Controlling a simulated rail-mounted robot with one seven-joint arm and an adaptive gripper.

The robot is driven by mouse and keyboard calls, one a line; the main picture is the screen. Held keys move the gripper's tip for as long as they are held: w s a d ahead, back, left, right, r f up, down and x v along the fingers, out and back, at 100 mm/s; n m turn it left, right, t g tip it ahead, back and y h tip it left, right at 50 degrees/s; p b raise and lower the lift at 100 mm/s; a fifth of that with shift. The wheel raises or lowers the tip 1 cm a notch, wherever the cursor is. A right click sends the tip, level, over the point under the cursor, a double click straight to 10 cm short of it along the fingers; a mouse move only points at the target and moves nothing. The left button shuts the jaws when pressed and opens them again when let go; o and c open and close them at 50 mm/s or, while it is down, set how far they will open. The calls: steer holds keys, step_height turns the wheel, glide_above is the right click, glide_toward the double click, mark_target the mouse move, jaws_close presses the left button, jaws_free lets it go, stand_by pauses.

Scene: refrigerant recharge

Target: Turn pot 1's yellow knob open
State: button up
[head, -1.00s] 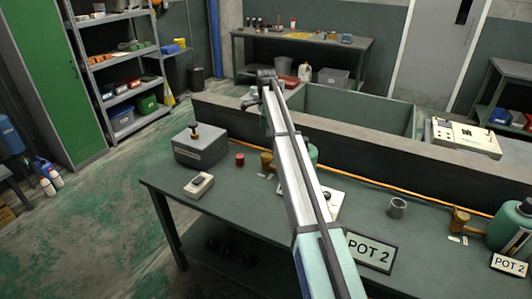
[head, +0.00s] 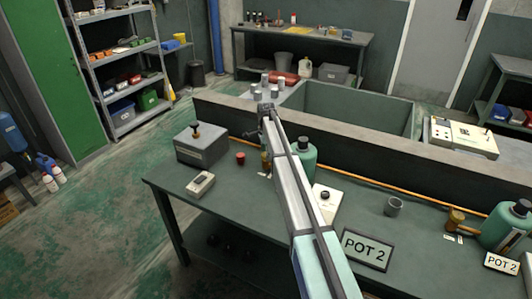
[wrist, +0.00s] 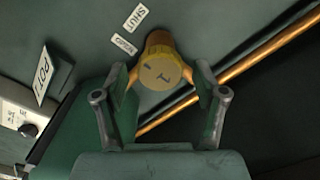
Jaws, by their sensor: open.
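Pot 1's yellow knob (wrist: 160,70), marked with a 1, sits between the two fingers of my gripper (wrist: 161,80) in the wrist view. The gripper is open, one finger on each side of the knob; I cannot tell whether either touches it. A SHUT label (wrist: 136,18) and a second small label (wrist: 124,46) lie beside the knob. Pot 1's sign (wrist: 44,76) is tilted at the left. In the head view, green pot 1 (head: 304,155) stands just right of my arm, and the knob (head: 265,160) shows partly beside the arm. My gripper is hidden there.
An orange pipe (wrist: 245,70) runs past the knob. A wall runs behind.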

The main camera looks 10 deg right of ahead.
steer(key=shift+c, duration=0.4)
steer(key=c, duration=1.1)
steer(key=shift+f+n+b, duration=0.1)
steer(key=shift+n+b, duration=0.2)
steer(key=shift+n, duration=0.2)
steer(key=n+b, duration=0.1)
steer(key=n, duration=0.1)
steer(key=shift+n, duration=0.4)
steer(key=n+b, duration=0.2)
steer(key=n, duration=0.3)
steer(key=n+b, duration=0.1)
steer(key=n, duration=0.4)
steer(key=n+b, duration=0.1)
steer(key=n, duration=0.3)
steer(key=shift+s, duration=0.1)
